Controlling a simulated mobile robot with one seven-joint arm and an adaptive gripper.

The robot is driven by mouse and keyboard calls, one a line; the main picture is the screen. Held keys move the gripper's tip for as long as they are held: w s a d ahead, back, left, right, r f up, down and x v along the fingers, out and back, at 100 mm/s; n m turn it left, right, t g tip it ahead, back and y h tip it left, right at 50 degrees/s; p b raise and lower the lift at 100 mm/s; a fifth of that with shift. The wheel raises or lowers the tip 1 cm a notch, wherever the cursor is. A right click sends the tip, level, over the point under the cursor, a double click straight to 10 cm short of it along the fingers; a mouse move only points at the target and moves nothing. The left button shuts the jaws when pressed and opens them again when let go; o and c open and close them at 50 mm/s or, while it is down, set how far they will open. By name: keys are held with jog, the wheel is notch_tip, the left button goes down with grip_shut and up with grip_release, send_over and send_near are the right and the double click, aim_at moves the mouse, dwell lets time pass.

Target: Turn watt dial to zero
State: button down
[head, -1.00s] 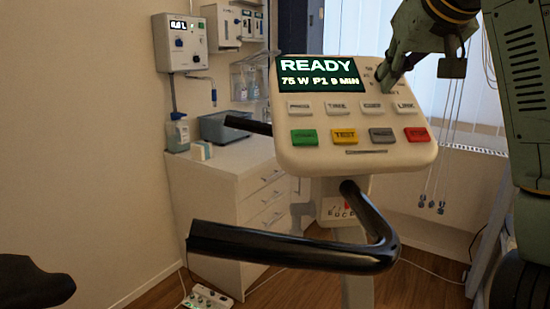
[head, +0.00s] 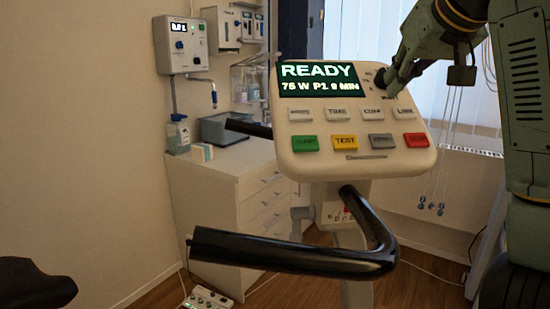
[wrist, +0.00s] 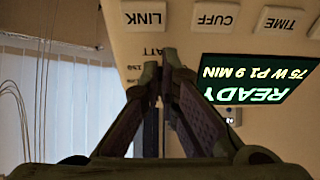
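The console (head: 355,165) has a screen (head: 318,79) reading "READY" and "75 W P1 9 MIN". The watt dial (head: 380,77) is a dark round knob right of the screen, partly covered by my gripper (head: 390,93). Small scale numbers show around it, too small to read in the head view. My gripper's fingertips are close together at the dial's right side. In the wrist view, the fingertips (wrist: 166,62) meet near the "WATT" lettering, and the dial is hidden behind the fingers. I cannot tell whether they touch the dial or where it points.
Grey and coloured buttons (head: 344,142) sit below the dial and screen. A black handlebar (head: 290,250) projects in front of the console. A white drawer cabinet (head: 235,195) stands behind left, with a wall unit (head: 182,45) above. Cords hang by the window at right.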

jog(key=shift+w+d+f, duration=0.1)
jog(key=shift+w+d, duration=0.15)
jog(key=shift+d, duration=0.4)
jog(key=shift+s+d+f, duration=0.15)
jog(key=shift+s, duration=0.1)
jog(key=s+r, duration=0.2)
jog(key=r, duration=0.1)
jog(key=s+r, duration=0.1)
jog(key=shift+s+d+r, duration=0.2)
jog(key=shift+s+r, duration=0.1)
jog(key=shift+r, duration=0.05)
dwell(0.4)
jog(key=shift+w+a+f+n+g+y+b, duration=0.15)
jog(key=shift+w+a+f+n+y, duration=0.1)
jog(key=shift+w+f+n, duration=0.65)
jog(key=shift+w+a+f+n+g+y+b, duration=0.15)
jog(key=shift+w+f+n+y, duration=0.35)
jog(key=shift+n, duration=0.8)
jog(key=shift+w+a+f+n+g+y+b, duration=0.2)
jog(key=shift+w+f+n, duration=0.35)
jog(key=shift+f+n, duration=0.45)
